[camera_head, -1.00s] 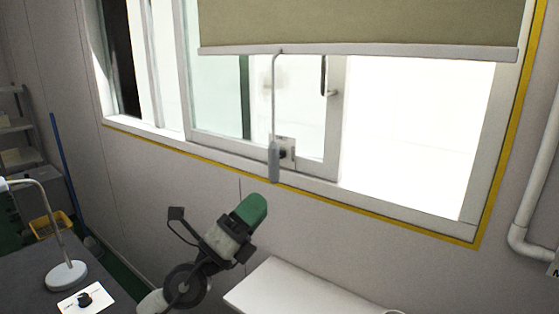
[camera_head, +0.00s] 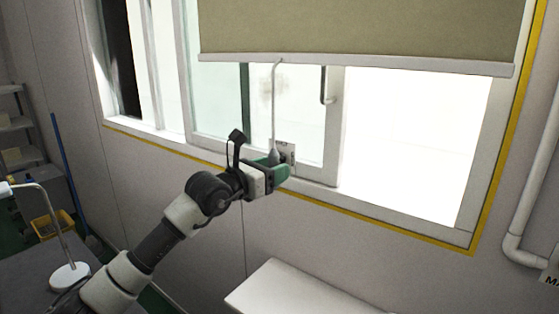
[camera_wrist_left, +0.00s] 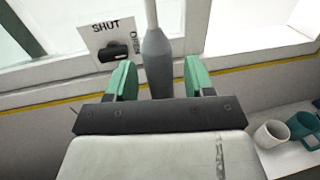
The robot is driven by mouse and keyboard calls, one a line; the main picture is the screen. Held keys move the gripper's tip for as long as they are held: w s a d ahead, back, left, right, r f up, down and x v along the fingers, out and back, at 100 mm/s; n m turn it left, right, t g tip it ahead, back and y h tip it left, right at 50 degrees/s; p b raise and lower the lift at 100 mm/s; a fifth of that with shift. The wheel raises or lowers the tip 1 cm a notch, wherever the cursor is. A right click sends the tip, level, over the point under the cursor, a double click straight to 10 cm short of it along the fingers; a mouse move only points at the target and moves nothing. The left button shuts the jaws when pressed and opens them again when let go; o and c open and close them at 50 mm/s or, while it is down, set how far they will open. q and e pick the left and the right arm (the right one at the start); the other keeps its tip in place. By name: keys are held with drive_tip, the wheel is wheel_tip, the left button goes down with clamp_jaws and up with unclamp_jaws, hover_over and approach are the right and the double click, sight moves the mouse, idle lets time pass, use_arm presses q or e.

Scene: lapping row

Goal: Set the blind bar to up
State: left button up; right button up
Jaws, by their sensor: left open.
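The blind bar (camera_head: 360,65) is a pale rail along the bottom edge of the olive blind (camera_head: 360,28), across the upper part of the window. A thin wand (camera_head: 275,105) hangs from it and ends in a grey handle, which shows in the left wrist view (camera_wrist_left: 158,60). My left gripper (camera_head: 278,168) is open at the handle. In the left wrist view its green fingers (camera_wrist_left: 159,78) stand on either side of the handle, with gaps showing. My right gripper is in neither view.
A knob plate (camera_wrist_left: 112,50) marked "SHUT" is on the window frame just left of the handle. A white shelf (camera_head: 305,290) juts out below the window; a white cup (camera_wrist_left: 271,135) and a teal mug (camera_wrist_left: 304,126) stand there. A lamp (camera_head: 68,275) is at lower left.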

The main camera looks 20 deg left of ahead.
use_arm(q)
drive_tip(key=shift+x, duration=1.25)
drive_tip(key=shift+c, duration=0.5)
clamp_jaws()
